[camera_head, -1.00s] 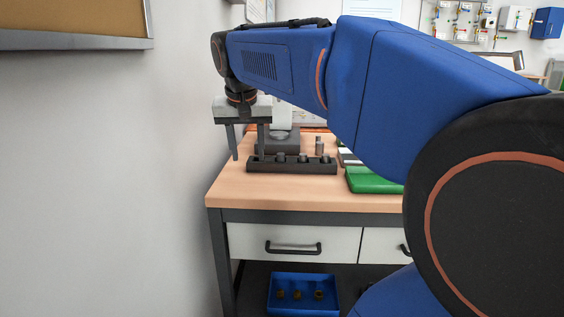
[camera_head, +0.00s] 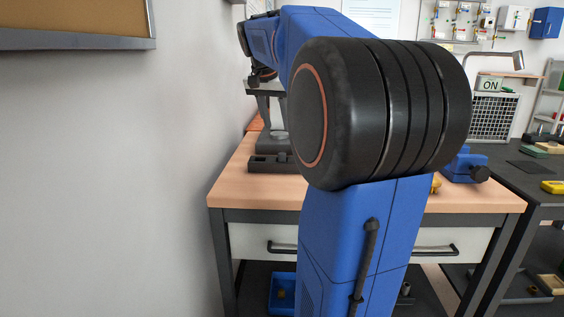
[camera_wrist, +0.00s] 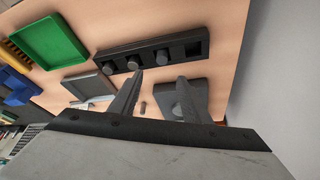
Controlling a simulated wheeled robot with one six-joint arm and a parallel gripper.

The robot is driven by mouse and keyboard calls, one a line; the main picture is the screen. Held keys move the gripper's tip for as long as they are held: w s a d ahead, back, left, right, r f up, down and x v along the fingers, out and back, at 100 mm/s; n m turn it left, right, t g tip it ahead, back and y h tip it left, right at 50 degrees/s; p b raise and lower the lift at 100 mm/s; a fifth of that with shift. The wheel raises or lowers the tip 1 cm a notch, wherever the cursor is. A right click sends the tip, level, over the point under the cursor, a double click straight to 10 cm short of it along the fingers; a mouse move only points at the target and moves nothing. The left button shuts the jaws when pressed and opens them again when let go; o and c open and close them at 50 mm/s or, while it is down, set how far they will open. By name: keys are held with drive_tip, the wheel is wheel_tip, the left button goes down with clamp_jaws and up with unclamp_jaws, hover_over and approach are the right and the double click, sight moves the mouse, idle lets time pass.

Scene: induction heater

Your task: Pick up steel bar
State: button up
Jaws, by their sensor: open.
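The steel bars stand in a black slotted holder (camera_wrist: 115,56). In the head view the gripper (camera_head: 272,112) is over the back of the workbench, and the holder (camera_head: 262,165) is partly hidden by my arm.
A green tray (camera_wrist: 50,42) and a grey tray (camera_wrist: 90,86) lie left of the holder in the wrist view. A dark grey device (camera_wrist: 195,98) and a small upright cylinder (camera_wrist: 143,107) are near the fingers. The wall (camera_head: 180,120) is close on the left.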

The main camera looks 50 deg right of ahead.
hover_over(282, 154)
drive_tip(key=a, duration=0.2)
drive_tip(key=f, duration=0.5)
drive_tip(key=shift+s+f, duration=0.3)
drive_tip(key=shift+s, duration=0.1)
drive_tip(key=shift+a+x, duration=0.1)
drive_tip(key=shift+x, duration=1.25)
drive_tip(key=shift+a+x, duration=0.15)
drive_tip(key=shift+x, duration=1.25)
drive_tip(key=shift+w, duration=0.1)
drive_tip(key=shift+c, duration=0.5)
clamp_jaws()
